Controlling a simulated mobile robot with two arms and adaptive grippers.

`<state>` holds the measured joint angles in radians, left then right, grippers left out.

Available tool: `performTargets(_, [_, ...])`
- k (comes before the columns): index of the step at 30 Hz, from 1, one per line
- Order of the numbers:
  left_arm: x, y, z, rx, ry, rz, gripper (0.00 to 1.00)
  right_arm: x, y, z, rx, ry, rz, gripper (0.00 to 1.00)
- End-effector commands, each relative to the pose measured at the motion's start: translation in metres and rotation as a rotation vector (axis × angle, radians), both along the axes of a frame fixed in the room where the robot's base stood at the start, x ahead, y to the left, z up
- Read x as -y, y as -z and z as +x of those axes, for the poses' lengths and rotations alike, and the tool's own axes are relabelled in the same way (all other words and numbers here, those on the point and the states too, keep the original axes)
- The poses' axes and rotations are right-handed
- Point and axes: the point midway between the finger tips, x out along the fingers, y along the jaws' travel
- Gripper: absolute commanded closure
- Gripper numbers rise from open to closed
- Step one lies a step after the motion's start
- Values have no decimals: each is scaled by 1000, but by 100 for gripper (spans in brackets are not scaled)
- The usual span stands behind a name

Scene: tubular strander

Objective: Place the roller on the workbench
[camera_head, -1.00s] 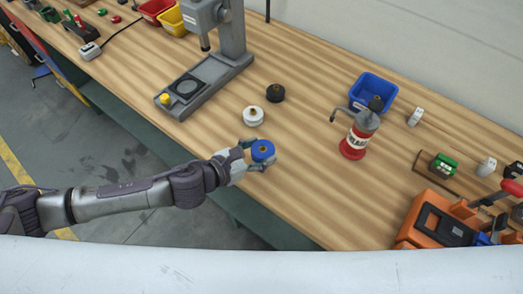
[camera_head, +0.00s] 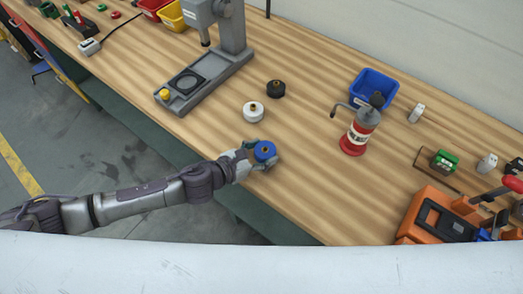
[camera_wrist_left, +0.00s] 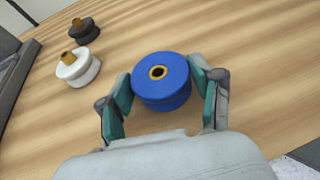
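The blue roller (camera_head: 265,150) is a spool with a brass-coloured centre hole, upright near the front edge of the wooden workbench (camera_head: 310,205). My left gripper (camera_head: 262,155) reaches in from the left and is shut on it. In the left wrist view the blue roller (camera_wrist_left: 160,80) sits between the teal finger pads (camera_wrist_left: 160,88), which press against both sides. It is at or just above the bench top; I cannot tell whether it touches. A white roller (camera_head: 253,112) and a black roller (camera_head: 275,89) stand farther back. My right gripper is not in view.
A grey press stand (camera_head: 215,70) is at the back left. A red and white oil can (camera_head: 358,134) and a blue bin (camera_head: 374,88) stand to the right. An orange tool case (camera_head: 430,215) lies at the front right. Bench around the blue roller is clear.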

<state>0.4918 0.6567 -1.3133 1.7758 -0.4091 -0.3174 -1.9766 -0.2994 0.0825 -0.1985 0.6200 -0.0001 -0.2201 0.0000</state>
Motion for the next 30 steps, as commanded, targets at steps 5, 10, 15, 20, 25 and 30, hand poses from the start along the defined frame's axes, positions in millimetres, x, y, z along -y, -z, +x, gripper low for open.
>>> performTargets(5, [0,-1,0,0,0,0,12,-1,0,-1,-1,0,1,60])
performTargets(10, [0,-1,0,0,0,0,12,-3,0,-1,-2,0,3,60])
performTargets(15, [-1,-5,-1,1,0,1,12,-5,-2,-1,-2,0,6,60])
performTargets(20, [-19,-12,-17,0,0,1,12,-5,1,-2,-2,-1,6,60])
performTargets(25, [-44,-26,-41,-1,0,2,12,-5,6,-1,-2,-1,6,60])
performTargets(30, [-67,-39,-61,-1,0,2,12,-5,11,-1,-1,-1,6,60])
